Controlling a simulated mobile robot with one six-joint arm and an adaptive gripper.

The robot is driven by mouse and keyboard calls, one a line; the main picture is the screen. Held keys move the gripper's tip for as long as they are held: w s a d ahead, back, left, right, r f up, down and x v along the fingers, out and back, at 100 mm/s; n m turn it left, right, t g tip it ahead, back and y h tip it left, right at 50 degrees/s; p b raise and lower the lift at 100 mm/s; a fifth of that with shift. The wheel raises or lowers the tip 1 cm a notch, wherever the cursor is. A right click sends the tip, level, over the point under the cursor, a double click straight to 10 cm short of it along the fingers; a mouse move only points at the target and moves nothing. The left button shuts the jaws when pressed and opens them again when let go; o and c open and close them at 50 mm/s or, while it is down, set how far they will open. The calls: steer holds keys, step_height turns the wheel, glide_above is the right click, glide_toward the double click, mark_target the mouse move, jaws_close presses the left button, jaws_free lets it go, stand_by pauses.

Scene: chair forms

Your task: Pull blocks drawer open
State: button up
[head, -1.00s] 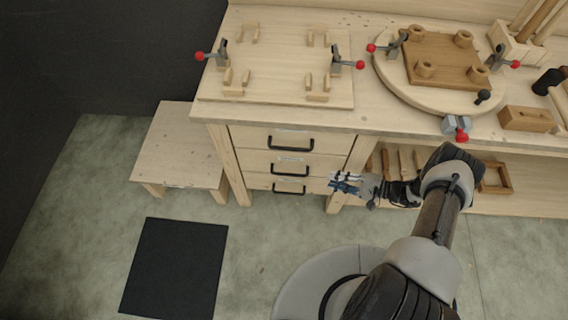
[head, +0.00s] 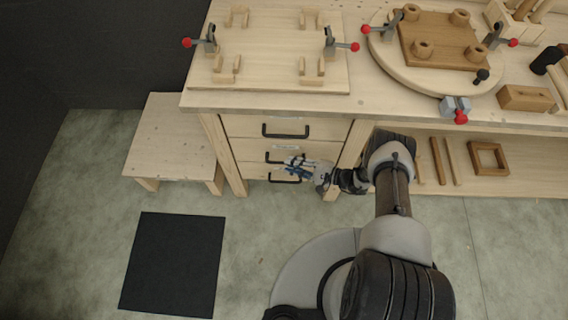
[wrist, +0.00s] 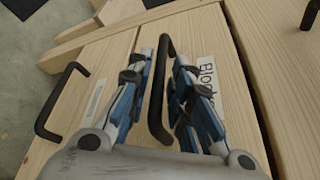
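The blocks drawer (head: 249,155) is the middle one of three stacked under the workbench and looks closed. In the wrist view, its label (wrist: 208,75), partly covered by a finger, begins "Bloc". Its black bar handle (wrist: 158,95) stands between the two fingers of my gripper (wrist: 164,58). The fingers are on either side of the handle, with gaps visible; whether either touches it I cannot tell. In the head view, my gripper (head: 291,163) is in front of the middle drawer and hides part of its handle.
A low wooden bench (head: 172,137) stands left of the drawers. A black mat (head: 172,264) lies on open floor.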

steer(key=shift+b+x, duration=0.3)
steer(key=shift+x, duration=1.7)
steer(key=shift+d, duration=0.1)
steer(key=shift+c, duration=0.4)
jaws_close()
